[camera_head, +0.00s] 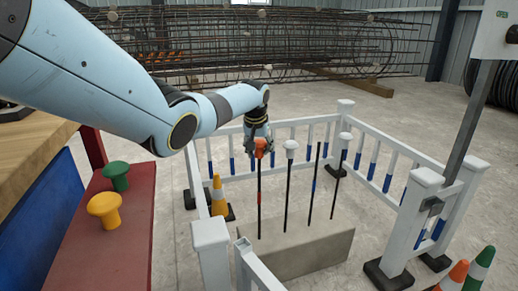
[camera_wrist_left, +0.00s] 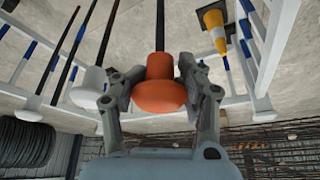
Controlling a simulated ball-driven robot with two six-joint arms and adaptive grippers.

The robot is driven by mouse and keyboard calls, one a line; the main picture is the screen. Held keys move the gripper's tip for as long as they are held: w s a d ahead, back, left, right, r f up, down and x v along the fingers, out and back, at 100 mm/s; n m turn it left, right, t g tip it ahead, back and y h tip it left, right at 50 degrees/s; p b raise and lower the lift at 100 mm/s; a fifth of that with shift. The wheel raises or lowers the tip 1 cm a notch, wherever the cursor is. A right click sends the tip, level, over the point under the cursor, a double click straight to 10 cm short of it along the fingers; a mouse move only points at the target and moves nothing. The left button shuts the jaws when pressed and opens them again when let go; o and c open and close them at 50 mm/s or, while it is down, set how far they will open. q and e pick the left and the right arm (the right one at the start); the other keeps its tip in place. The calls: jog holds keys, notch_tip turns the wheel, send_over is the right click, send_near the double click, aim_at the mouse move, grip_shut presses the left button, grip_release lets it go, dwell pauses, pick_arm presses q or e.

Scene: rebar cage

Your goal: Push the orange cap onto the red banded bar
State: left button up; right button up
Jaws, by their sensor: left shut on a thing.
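The orange cap (camera_head: 261,147) is held by my left gripper (camera_head: 258,142) at the top of the red banded bar (camera_head: 259,194), leftmost in a row of upright bars. In the left wrist view my left gripper (camera_wrist_left: 160,92) has its two fingers on either side of the wide head of the orange cap (camera_wrist_left: 161,97). The cap's narrow sleeve lines up with the red banded bar (camera_wrist_left: 160,22). The bar's tip is hidden, so I cannot tell how far the cap is on. My right gripper is not in view.
Beside it stand a white-capped bar (camera_head: 288,190), a bare blue-banded bar (camera_head: 312,185) and another white-capped bar (camera_head: 336,185), in a concrete block (camera_head: 310,252). White railings (camera_head: 424,190) surround them. Green (camera_head: 116,172) and yellow (camera_head: 104,207) caps stand on a red bench (camera_head: 120,245).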

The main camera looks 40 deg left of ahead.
pick_arm(q)
jog(key=shift+f+b, duration=0.55)
jog(key=shift+f, duration=0.45)
jog(key=o, duration=1.2)
jog(key=v, duration=1.2)
